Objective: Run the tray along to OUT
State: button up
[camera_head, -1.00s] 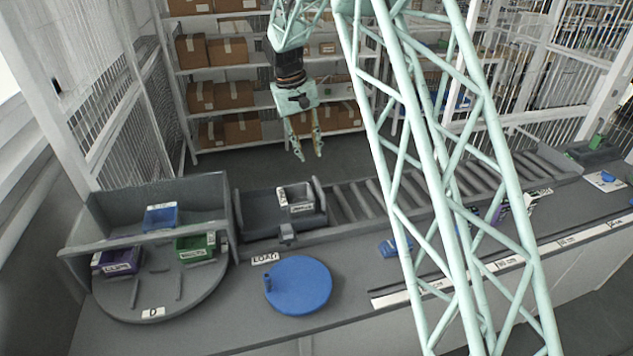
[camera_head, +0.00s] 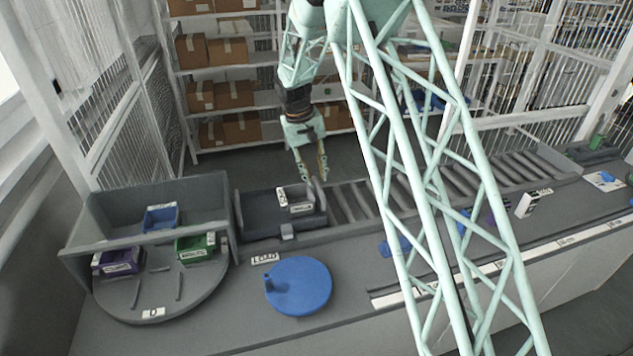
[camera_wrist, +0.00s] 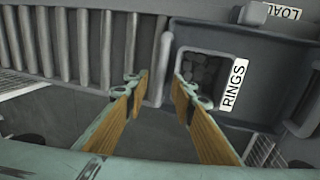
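The dark grey tray (camera_head: 256,213) sits at the left end of the roller conveyor (camera_head: 347,205), behind the LOAD label (camera_head: 265,259). A small bin (camera_head: 293,198) stands inside it; the wrist view shows its RINGS label (camera_wrist: 233,85) and round pieces within. My gripper (camera_head: 313,178) is open and empty, fingers pointing down near the tray's right end wall. In the wrist view, that wall (camera_wrist: 161,70) lies just beyond the gap between my fingertips (camera_wrist: 158,82). I cannot tell whether they touch it. No OUT label is readable.
The rollers run right, partly behind my arm. A blue disc (camera_head: 300,285) lies in front of the tray. A turntable (camera_head: 198,291) with blue, purple and green bins stands at left. A white-labelled block (camera_head: 526,205) stands right, in front of the conveyor.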

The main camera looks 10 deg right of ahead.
jog(key=shift+d+f, duration=0.15)
jog(key=shift+f, duration=0.55)
jog(key=shift+d+f, duration=0.1)
jog(key=shift+f, duration=0.6)
jog(key=shift+c, duration=0.7)
grip_shut()
